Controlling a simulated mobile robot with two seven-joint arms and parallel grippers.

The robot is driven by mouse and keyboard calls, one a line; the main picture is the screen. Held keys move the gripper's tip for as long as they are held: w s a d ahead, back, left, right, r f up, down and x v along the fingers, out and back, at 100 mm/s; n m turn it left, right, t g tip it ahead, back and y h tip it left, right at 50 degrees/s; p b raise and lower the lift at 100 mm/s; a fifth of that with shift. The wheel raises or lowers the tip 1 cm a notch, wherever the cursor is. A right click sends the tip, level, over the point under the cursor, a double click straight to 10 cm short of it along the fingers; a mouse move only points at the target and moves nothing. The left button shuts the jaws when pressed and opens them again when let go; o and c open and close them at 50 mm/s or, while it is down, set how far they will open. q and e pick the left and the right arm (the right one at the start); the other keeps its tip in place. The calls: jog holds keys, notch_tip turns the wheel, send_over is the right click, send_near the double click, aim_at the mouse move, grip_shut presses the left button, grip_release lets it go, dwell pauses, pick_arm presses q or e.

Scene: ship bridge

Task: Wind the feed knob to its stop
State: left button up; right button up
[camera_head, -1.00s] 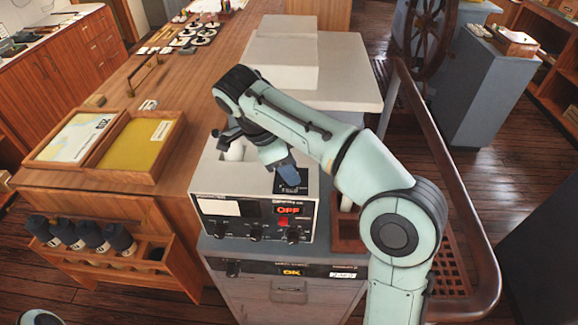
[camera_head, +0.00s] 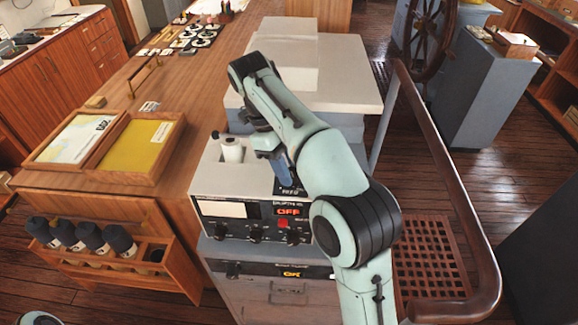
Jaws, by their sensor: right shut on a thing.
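The grey-white console unit (camera_head: 205,183) has a front panel with a red-lit OFF display (camera_head: 288,211) and several black knobs (camera_head: 255,236). A white paper roll (camera_head: 232,150) sits in its top, with a small dark blue knob end (camera_head: 215,134) beside it. My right gripper (camera_head: 284,174) reaches down at the right part of the unit's top, a blue finger showing. It is shut there on what seems to be the feed knob, which the gripper and arm hide. My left gripper (camera_head: 40,318) barely shows at the bottom left corner, its jaws unclear.
A pale block (camera_head: 340,75) stands behind my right arm. Wooden trays with a chart (camera_head: 70,138) and a yellow sheet (camera_head: 135,147) lie left. Dark bottles (camera_head: 80,236) sit in a rack below. A wooden rail (camera_head: 445,170) runs along the right.

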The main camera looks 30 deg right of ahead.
jog(key=shift+m, duration=0.4)
dwell(0.3)
jog(key=o, duration=1)
jog(key=shift+d, duration=0.1)
